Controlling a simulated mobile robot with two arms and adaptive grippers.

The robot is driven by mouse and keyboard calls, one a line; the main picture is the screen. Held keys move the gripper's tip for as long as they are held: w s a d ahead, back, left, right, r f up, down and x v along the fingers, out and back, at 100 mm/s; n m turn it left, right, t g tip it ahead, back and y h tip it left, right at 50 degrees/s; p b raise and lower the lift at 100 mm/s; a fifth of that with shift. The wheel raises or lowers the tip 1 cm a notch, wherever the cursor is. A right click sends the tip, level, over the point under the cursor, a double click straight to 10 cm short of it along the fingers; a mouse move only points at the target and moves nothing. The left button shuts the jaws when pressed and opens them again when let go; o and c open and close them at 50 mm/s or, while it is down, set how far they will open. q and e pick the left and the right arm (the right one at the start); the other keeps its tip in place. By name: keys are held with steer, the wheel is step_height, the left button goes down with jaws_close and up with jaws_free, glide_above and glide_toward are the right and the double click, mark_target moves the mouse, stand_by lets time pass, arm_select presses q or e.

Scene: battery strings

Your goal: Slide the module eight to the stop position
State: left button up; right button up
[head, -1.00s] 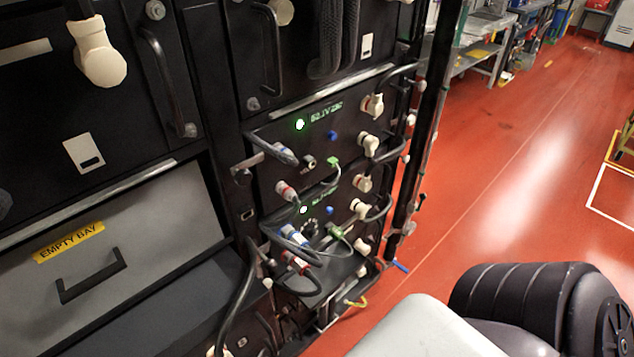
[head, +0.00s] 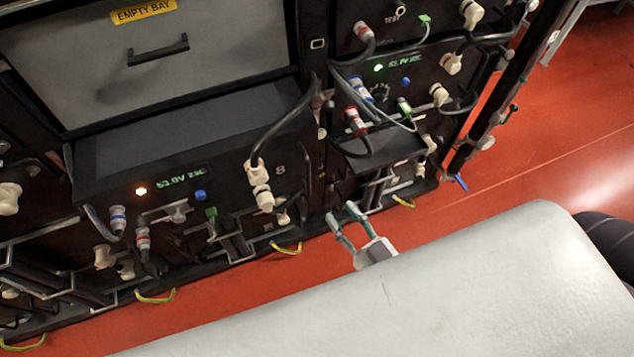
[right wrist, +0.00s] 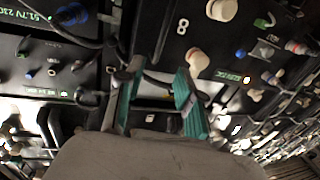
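Module eight (head: 200,125) is the dark box below the empty bay in the head view. It sticks out of the rack, and its top shows. Its front has an "8", a lit orange lamp, a green readout, cream connectors (head: 258,172) and a handle (head: 170,214). The "8" face also shows at the upper right of the right wrist view (right wrist: 215,50). My right gripper (head: 343,214) is open and empty, to the right of the module and low in front of the rack. Its two green-sided fingers stand apart in the right wrist view (right wrist: 155,90). My left gripper is not in view.
The grey empty bay panel (head: 150,62) sits above the module. A neighbouring module (head: 390,150) with looped cables stands to the right. A thick black cable runs to module eight's upper connector. Yellow-green wires (head: 285,249) hang along the rack's bottom. Red floor lies in front.

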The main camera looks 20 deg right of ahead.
steer(key=p+x, duration=0.1)
steer(key=x, duration=1.2)
steer(key=shift+w+p, duration=0.25)
steer(key=shift+p, duration=0.15)
steer(key=shift+a+f, duration=0.1)
jaws_close()
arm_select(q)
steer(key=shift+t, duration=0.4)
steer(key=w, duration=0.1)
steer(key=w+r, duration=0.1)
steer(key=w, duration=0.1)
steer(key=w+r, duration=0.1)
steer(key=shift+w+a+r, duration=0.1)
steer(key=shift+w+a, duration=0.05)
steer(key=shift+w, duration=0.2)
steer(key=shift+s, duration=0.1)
